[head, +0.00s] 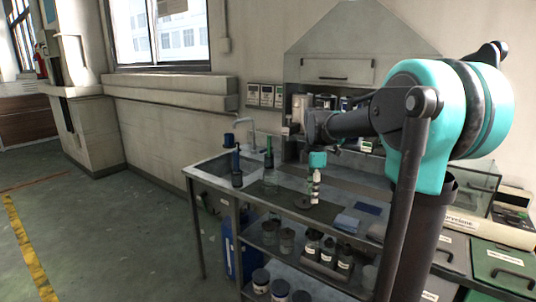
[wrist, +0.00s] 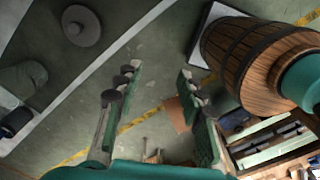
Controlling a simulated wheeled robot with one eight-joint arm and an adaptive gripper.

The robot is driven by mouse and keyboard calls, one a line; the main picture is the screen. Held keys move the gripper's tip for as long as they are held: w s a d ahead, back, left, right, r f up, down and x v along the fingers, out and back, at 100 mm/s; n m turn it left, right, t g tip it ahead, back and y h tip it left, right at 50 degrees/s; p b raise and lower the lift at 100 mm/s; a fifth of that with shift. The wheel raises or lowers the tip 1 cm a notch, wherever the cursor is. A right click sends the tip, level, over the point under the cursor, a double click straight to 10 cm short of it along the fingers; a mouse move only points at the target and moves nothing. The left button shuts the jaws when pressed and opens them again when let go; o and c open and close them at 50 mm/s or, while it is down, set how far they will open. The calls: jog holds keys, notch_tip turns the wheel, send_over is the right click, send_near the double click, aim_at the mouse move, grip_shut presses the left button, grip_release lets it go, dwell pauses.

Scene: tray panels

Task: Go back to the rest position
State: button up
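My gripper shows in the wrist view (wrist: 158,75) with its two green-grey fingers spread wide apart. Nothing is between the fingers; the green floor shows through the gap. In the head view my teal and dark arm stands at the right and reaches left over the workbench (head: 270,190). A small teal and pale part hangs below the arm's far end, in front of the bench top; its finger opening is too small to read there. The task names no object to handle.
The bench has a sink and tap (head: 243,125), with jars (head: 286,240) and bottles on its shelf. Green drawers (head: 505,268) stand at the right. The floor (head: 100,225) at the left is clear. A wooden barrel (wrist: 262,60) stands at the right in the wrist view.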

jog(key=s+d+f+m+t, duration=0.2)
jog(key=s+f+m, duration=0.7)
jog(key=s, duration=0.2)
jog(key=s+d+f+m+t, duration=0.2)
jog(key=s+f+m, duration=0.8)
jog(key=shift+s, duration=0.4)
